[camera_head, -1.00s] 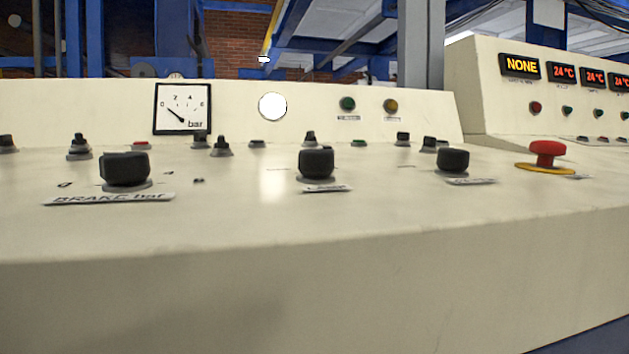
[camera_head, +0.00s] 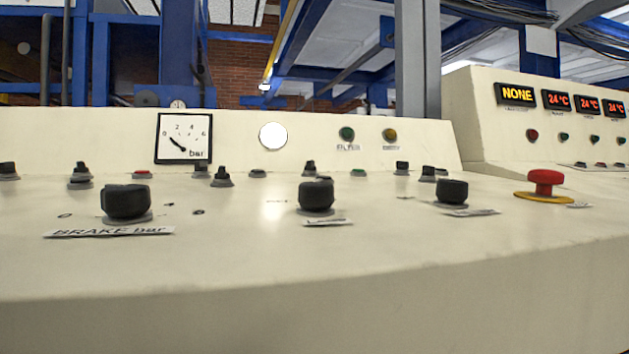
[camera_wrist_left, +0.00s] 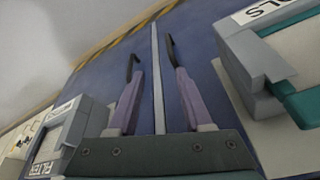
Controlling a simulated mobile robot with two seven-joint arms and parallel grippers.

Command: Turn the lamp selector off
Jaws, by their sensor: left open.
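Three large black knobs stand on the cream console in the head view. The middle knob (camera_head: 316,196) has a small label (camera_head: 327,222) that seems to start with L; I cannot read it fully, so I cannot be sure it is the lamp selector. The direction it points is unclear. The left knob (camera_head: 127,202) has a BRAKE bar label, and the right knob (camera_head: 452,192) has an unreadable one. A round white lamp (camera_head: 273,136) looks lit. In the left wrist view, my left gripper (camera_wrist_left: 152,58) is open and empty, away from these knobs. My right gripper is in no view.
A red mushroom button (camera_head: 545,182) stands at the right of the console (camera_head: 290,258). Several small black switches line the back, below a bar gauge (camera_head: 184,138). The left wrist view shows a blue floor (camera_wrist_left: 195,30) and grey boxes (camera_wrist_left: 245,65) beside the fingers.

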